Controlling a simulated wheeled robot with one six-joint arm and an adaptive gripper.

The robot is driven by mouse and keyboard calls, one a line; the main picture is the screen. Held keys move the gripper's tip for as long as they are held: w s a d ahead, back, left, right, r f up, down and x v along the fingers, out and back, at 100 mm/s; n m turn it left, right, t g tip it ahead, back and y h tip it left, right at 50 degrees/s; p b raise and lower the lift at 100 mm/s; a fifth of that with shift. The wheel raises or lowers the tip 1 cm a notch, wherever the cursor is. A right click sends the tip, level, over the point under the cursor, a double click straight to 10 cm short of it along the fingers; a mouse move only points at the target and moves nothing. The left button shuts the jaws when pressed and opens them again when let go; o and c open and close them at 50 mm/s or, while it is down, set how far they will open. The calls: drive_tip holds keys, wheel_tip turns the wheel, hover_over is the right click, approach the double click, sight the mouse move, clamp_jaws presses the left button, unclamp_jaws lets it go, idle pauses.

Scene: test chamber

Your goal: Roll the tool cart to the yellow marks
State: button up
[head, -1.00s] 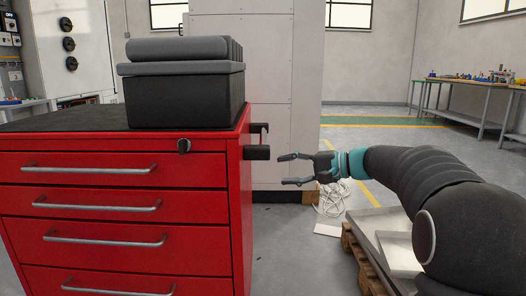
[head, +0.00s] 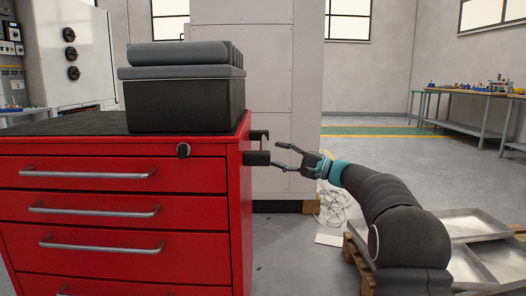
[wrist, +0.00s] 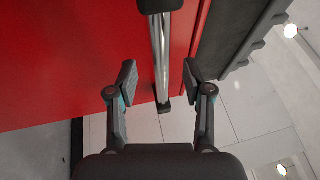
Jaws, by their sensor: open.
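The red tool cart (head: 120,215) stands at the left of the head view, with several drawers and a black top. Its push handle sits on the right side; a black handle bracket (head: 257,158) shows there. In the wrist view the silver handle bar (wrist: 160,50) runs between the open fingers, beyond their tips. My gripper (head: 282,156) is open and empty, with its fingertips close to the handle. I cannot tell whether a finger touches it. The yellow marks meant for the cart cannot be made out; a yellow floor line (head: 400,136) shows far back.
A black case (head: 185,100) with a grey lid rests on the cart. A tall pale cabinet (head: 270,60) stands behind. Metal trays on a pallet (head: 470,225) lie at the right, near white cables (head: 333,203). Workbenches (head: 470,92) line the back right. Open floor lies between.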

drive_tip(key=x, duration=0.6)
drive_tip(key=shift+a, duration=0.1)
clamp_jaws()
